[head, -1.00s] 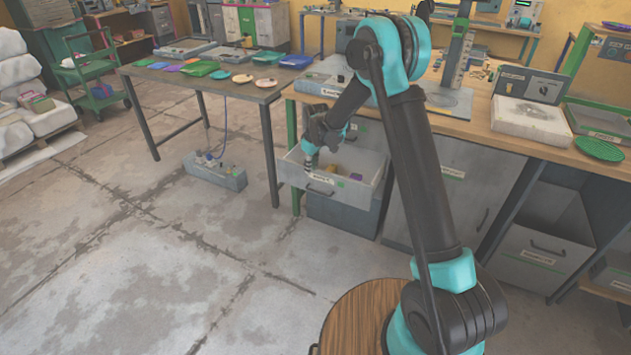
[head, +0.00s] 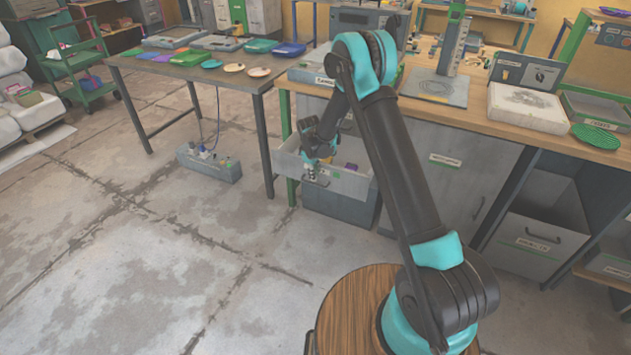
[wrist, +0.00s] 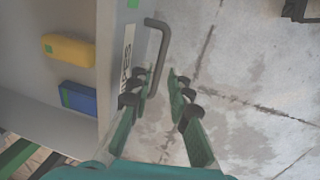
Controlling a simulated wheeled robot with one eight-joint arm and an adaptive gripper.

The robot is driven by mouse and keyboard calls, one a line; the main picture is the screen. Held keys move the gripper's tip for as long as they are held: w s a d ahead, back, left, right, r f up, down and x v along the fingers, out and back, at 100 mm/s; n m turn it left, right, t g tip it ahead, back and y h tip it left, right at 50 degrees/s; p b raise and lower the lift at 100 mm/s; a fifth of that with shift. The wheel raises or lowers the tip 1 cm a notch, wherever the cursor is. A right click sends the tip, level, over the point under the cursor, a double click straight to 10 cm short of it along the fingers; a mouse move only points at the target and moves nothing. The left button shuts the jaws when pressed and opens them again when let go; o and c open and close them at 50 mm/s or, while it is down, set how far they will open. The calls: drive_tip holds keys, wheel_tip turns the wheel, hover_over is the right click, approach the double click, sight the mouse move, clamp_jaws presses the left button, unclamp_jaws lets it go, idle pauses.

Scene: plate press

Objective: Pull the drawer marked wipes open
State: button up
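The wipes drawer (head: 348,184) is a grey drawer under the workbench, standing partly open in the head view. In the wrist view the drawer (wrist: 75,20) shows from above, with a yellow block (wrist: 68,50) and a blue block (wrist: 64,98) inside. Its front label (wrist: 127,60) is partly covered, with letters ending in "PES" readable. The dark bar handle (wrist: 161,45) sticks out from the front. My gripper (wrist: 160,76) is open, its fingers pointing at the handle. The lower part of the handle lies between the fingertips, close to the left one. In the head view my gripper (head: 316,172) is at the drawer front.
A workbench (head: 480,125) stands above the drawer, with a white slab (head: 528,108) and green plate (head: 596,139) on it. A table with coloured plates (head: 185,60) is at the left. The concrete floor before the drawer is clear.

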sight(316, 184)
drive_tip(key=shift+w+d+f, duration=0.1)
drive_tip(key=shift+w+f, duration=0.1)
drive_tip(key=shift+f, duration=0.95)
drive_tip(key=shift+w+d+f, duration=0.1)
drive_tip(key=shift+w+f, duration=0.05)
drive_tip(key=shift+f, duration=0.95)
clamp_jaws()
